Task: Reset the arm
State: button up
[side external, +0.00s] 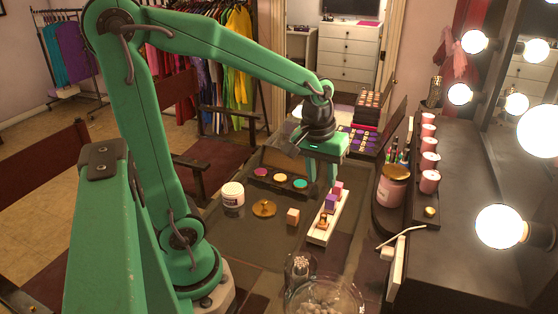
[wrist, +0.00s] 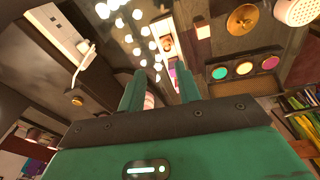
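My gripper (side external: 321,180) hangs from my green arm with its fingers pointing down, over the far end of the narrow white tray (side external: 316,237). In the wrist view its two green fingers (wrist: 160,88) are apart, and I see nothing held between them. The tray carries a pink block (side external: 337,187), a purple block (side external: 331,203) and a small wooden piece (side external: 322,222). The far end of the tray is partly hidden by the gripper. A loose wooden cube (side external: 293,216) sits on the glass table to the left of the tray.
A palette with coloured pans (side external: 283,178), a white jar (side external: 232,194) and a brass dish (side external: 264,208) stand to the left. A lidded pink jar (side external: 392,187) and pink candles (side external: 430,160) stand right. A glass bowl (side external: 325,298) is in front.

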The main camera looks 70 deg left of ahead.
jog(key=s+d+r+m+t, duration=0.3)
jog(key=s+r+m, duration=0.3)
jog(key=s, duration=0.3)
jog(key=shift+s+d+m+t, duration=0.15)
jog(key=shift+d+m+t, duration=0.25)
jog(key=shift+m, duration=0.1)
